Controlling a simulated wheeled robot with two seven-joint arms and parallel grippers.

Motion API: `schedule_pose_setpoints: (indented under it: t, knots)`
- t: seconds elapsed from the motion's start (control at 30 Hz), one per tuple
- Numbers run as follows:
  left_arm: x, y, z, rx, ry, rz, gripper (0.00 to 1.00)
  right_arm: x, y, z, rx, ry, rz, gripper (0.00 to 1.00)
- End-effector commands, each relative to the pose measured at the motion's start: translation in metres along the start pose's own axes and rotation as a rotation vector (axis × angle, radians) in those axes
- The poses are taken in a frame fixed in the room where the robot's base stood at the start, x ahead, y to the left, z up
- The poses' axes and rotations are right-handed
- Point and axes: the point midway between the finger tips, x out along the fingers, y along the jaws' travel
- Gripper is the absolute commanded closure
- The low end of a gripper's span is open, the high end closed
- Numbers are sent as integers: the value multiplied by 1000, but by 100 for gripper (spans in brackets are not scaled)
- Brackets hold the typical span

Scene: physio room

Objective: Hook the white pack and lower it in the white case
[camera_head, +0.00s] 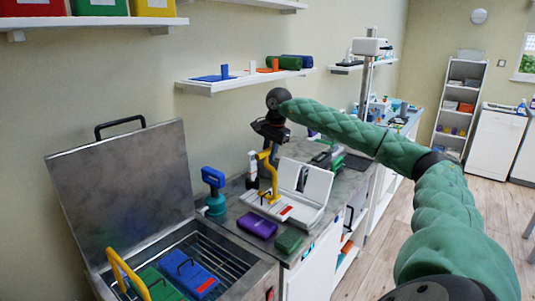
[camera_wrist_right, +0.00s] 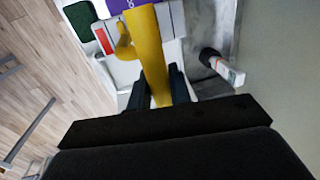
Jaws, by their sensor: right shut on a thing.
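My right gripper (camera_head: 268,138) is shut on a yellow hook tool (camera_head: 264,166), which hangs down over the counter. The hook also shows in the wrist view (camera_wrist_right: 152,62), between the fingers (camera_wrist_right: 158,88). The white case (camera_head: 318,188) stands open on the counter, its lid raised at the back. The white pack, with a red label (camera_head: 286,210), appears low in the front part of the case, under the hook's lower end. The red label also shows in the wrist view (camera_wrist_right: 103,41). I cannot tell whether the hook still touches the pack's handle. My left gripper is out of view.
A purple pack (camera_head: 257,226) and a dark green pack (camera_head: 290,240) lie in front of the case. A blue-topped teal bottle (camera_head: 214,187) stands to its left. An open steel tank (camera_head: 225,262) at lower left holds blue and green packs. A wall shelf (camera_head: 245,82) is above.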

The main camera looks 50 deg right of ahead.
Motion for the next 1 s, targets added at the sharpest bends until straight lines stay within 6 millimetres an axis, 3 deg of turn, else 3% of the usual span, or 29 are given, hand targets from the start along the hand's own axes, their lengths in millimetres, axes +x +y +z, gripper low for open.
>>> schedule_pose_setpoints:
  t: [1.0]
  knots:
    - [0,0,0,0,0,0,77,-5,14,-71,2,1,-2,100]
